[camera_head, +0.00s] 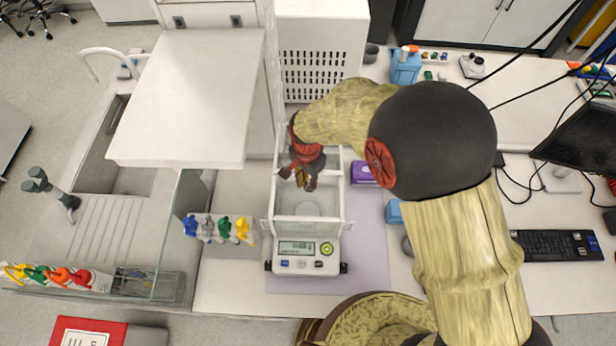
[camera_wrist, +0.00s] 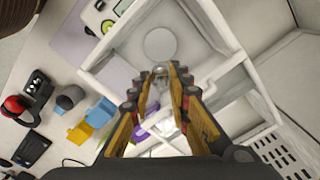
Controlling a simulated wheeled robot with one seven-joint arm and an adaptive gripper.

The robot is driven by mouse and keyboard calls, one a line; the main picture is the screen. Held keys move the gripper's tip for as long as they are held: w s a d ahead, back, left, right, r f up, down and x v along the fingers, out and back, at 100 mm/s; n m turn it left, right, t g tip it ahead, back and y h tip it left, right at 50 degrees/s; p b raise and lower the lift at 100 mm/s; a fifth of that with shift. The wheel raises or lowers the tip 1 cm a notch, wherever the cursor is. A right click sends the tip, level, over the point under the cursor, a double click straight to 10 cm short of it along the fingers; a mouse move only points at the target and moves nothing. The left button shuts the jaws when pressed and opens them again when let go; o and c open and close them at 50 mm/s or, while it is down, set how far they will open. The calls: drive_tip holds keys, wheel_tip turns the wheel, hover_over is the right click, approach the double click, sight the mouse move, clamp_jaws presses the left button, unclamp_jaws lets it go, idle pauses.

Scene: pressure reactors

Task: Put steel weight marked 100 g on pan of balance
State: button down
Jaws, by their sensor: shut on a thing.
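The balance (camera_head: 301,264) is a white unit with a lit display and a clear-walled, white-framed weighing chamber, standing on a lilac mat. Its round pale pan (camera_head: 307,209) lies on the chamber floor and also shows in the wrist view (camera_wrist: 160,44). My gripper (camera_head: 305,182) reaches down over the chamber from the back; its fingertips are just short of the pan in the wrist view (camera_wrist: 160,72). The fingers are shut on a small shiny grey piece, the steel weight (camera_wrist: 160,69), largely hidden between the tips. Its 100 g mark cannot be read. I cannot tell its height above the pan.
White frame bars (camera_wrist: 217,72) of the chamber surround the fingers closely. A purple box (camera_head: 362,174) stands right of the balance. A rack of coloured pipette-like tools (camera_head: 220,228) stands left. A vented white cabinet (camera_head: 318,65) is behind. Part of the lilac mat (camera_head: 368,240) is bare.

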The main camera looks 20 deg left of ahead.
wheel_tip(320, 180, down, 20)
drive_tip(key=b, duration=1)
drive_tip(key=shift+f, duration=0.1)
drive_tip(key=shift+f, duration=0.1)
idle(0.4)
drive_tip(key=c, duration=1.6)
unclamp_jaws()
drive_tip(key=shift+c, duration=0.2)
drive_tip(key=shift+o, duration=0.3)
wheel_tip(320, 180, up, 24)
drive_tip(key=p, duration=1.2)
